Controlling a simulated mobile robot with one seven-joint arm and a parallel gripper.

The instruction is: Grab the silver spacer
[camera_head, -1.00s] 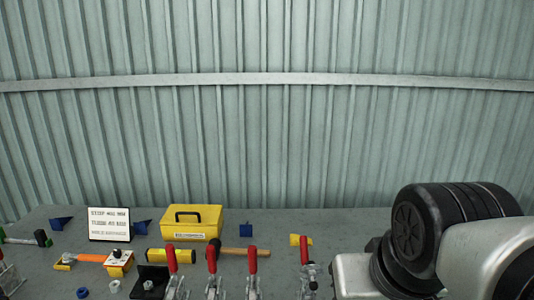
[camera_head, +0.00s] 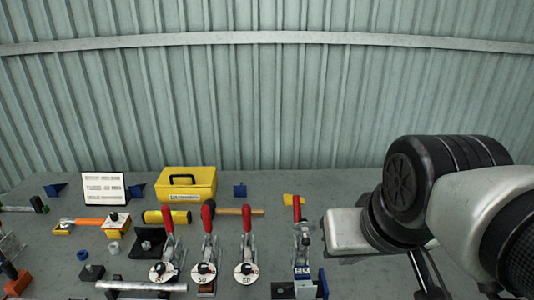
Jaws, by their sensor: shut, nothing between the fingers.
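A small silver-grey ring (camera_head: 113,247), which looks like the silver spacer, lies on the grey table at the left. It sits between the orange-handled tool and the black bracket. It is too small to make out in detail. My arm fills the right side of the view, well to the right of the ring. The fingers of my gripper cannot be made out; dark thin parts below the arm are unclear.
A blue ring (camera_head: 83,254) lies left of the spacer and a black angle bracket (camera_head: 150,240) right of it. Several red-handled toggle clamps (camera_head: 207,245) stand in the middle. A silver bar (camera_head: 140,286) lies in front. A yellow toolbox (camera_head: 187,184) stands behind.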

